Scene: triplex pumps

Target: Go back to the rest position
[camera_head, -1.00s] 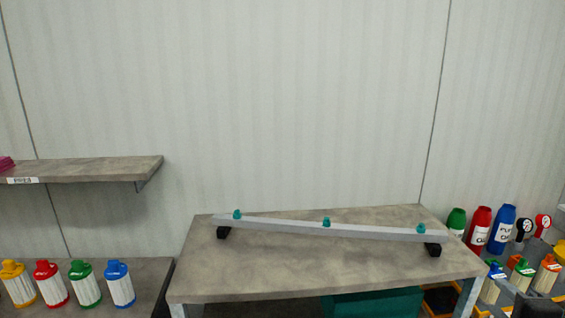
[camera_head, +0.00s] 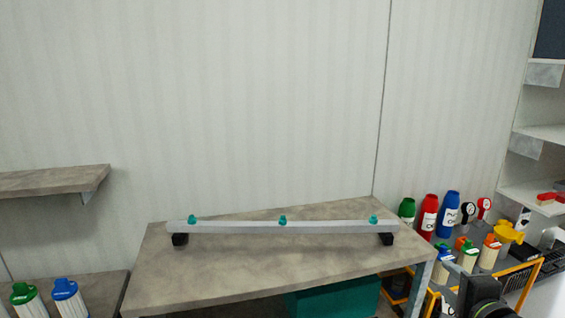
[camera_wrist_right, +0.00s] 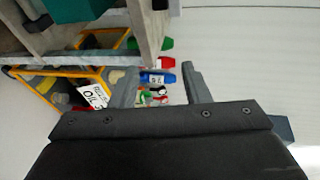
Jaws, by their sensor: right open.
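My right gripper (camera_head: 478,277) shows at the bottom right edge of the head view, in front of the shelf of bottles, dark and partly cut off. In the right wrist view, its two grey fingers (camera_wrist_right: 160,86) stand apart with nothing held between them. Bottles and small parts show beyond the fingers. My left gripper is in neither view.
A grey workbench (camera_head: 250,265) carries a long bar (camera_head: 330,227) with teal knobs on black supports. A teal box (camera_head: 335,298) sits beneath. Green, red and blue bottles (camera_head: 429,218) stand right, near an orange-framed cart (camera_head: 527,268). A wall shelf (camera_head: 50,181) is left.

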